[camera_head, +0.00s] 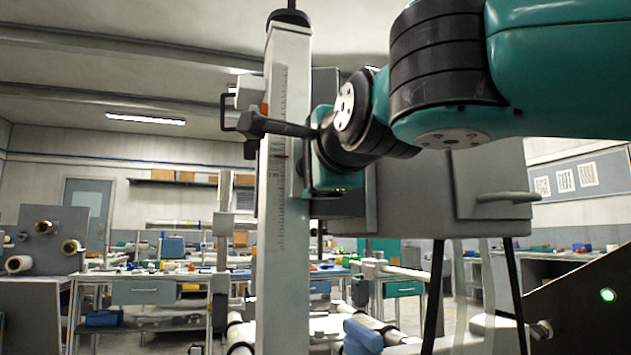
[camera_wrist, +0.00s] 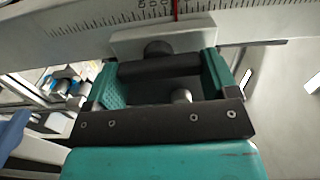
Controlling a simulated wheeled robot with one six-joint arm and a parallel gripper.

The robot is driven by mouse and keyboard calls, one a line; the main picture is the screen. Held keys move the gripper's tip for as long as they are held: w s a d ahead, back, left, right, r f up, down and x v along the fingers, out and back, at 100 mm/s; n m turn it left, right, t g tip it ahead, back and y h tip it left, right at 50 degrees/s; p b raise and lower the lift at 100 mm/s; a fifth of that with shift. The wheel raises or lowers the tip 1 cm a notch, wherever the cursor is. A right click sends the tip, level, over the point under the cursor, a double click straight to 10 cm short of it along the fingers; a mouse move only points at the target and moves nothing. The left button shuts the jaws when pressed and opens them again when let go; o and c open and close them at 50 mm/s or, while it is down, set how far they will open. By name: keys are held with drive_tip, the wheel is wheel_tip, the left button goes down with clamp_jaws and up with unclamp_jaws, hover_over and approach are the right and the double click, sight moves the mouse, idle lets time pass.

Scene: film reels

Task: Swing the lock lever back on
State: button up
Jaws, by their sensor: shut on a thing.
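The lock lever (camera_wrist: 150,67) shows in the wrist view as a dark bar beside a pale mounting plate (camera_wrist: 190,38) and round pivot on the scaled column. My gripper (camera_wrist: 162,78) has its teal fingers on both ends of this bar, shut on it. In the head view my gripper (camera_head: 318,182) is against the right side of the pale upright column (camera_head: 285,230). Its fingertips and the held lever cannot be made out there. A red mark (camera_wrist: 177,8) on the scale shows close to the plate.
A dark bracket arm (camera_head: 265,124) crosses the column above the red mark. A grey box with a handle (camera_head: 508,197) stands right of the column, behind my arm. Benches (camera_head: 145,291) with reels and a blue case fill the background.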

drive_tip(key=shift+m, duration=0.3)
idle(0.4)
drive_tip(key=o, duration=0.6)
drive_tip(key=shift+o, duration=0.2)
drive_tip(key=v, duration=1.7)
drive_tip(key=shift+s+b, duration=0.25)
drive_tip(key=shift+b, duration=0.15)
